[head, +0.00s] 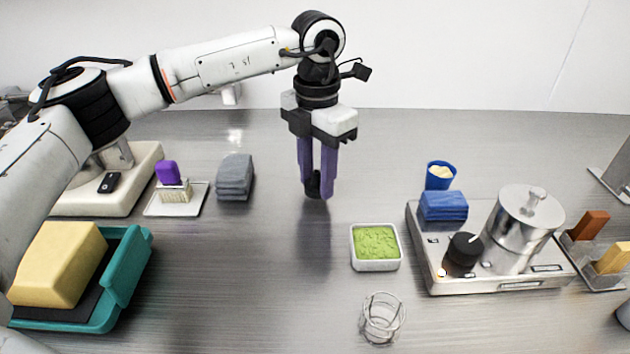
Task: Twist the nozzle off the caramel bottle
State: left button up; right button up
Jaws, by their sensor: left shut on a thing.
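My left gripper (316,192) hangs pointing down over the middle of the counter, its two purple fingers close together. It is shut on a small dark thing (312,186) at the fingertips, mostly hidden by them. I cannot tell whether this is the nozzle. I cannot make out a caramel bottle anywhere in the head view. My right gripper is not in view.
A green-filled white dish (376,266) and a clear ringed vessel (382,318) stand front right of the gripper. Right is a steel unit (500,285) with a lidded pot (524,228). Left are grey cloths (235,176), a brush tray (158,207) and a teal dish (128,270).

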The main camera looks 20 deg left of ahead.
aim_at(317, 171)
pick_arm(q)
jog(key=shift+f, duration=0.9)
jog(key=shift+f, duration=0.1)
jog(key=o, duration=1.2)
jog(key=shift+w, duration=0.1)
jog(key=shift+c, duration=0.2)
notch_tip(317, 171, up, 12)
jog(key=shift+r, duration=0.15)
